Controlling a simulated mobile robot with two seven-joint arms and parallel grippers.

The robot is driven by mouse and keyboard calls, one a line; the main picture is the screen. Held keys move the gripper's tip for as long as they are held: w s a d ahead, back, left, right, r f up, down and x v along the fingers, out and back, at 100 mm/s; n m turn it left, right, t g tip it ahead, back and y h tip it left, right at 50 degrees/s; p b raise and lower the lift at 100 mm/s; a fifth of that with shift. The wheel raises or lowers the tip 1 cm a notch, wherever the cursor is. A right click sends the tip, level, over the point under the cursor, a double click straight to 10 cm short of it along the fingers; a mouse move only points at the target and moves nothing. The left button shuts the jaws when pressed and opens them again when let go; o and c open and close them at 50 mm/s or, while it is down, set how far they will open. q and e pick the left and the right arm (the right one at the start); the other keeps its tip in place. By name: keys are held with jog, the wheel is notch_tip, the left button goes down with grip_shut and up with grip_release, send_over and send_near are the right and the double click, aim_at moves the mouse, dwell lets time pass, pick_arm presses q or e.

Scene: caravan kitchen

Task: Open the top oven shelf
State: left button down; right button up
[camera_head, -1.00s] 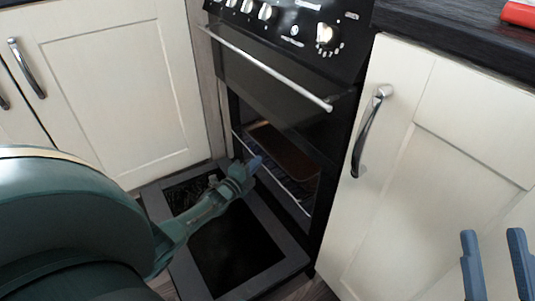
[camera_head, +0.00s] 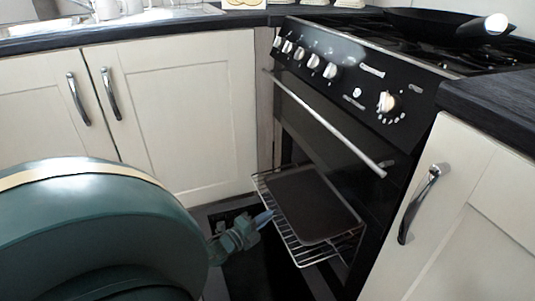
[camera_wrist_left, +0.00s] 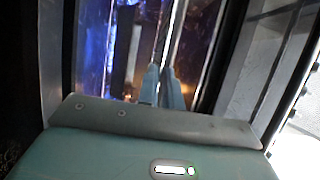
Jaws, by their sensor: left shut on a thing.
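The oven shelf (camera_head: 297,249) is a chrome wire rack. It sticks out of the oven's open lower compartment, with a flat dark brown tray (camera_head: 312,205) lying on it. My left gripper (camera_head: 263,217) is at the rack's left front edge, its blue fingers shut on the wire. In the left wrist view the two fingers (camera_wrist_left: 163,84) are close together against a bright metal bar. Part of the rack's far end is hidden inside the oven. My right gripper is out of view.
The lowered oven door (camera_head: 215,209) lies open below the rack, partly hidden by my left arm. The upper door's handle (camera_head: 325,125) runs above the rack. Cream cupboards (camera_head: 185,110) stand at left, another (camera_head: 470,215) close at right. A black pan (camera_head: 440,22) sits on the hob.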

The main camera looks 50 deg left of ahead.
pick_arm(q)
jog(key=c, duration=1.6)
grip_release()
jog(key=shift+o, duration=0.2)
jog(key=s+p, duration=0.3)
jog(key=s, duration=1)
jog(key=shift+p, duration=0.3)
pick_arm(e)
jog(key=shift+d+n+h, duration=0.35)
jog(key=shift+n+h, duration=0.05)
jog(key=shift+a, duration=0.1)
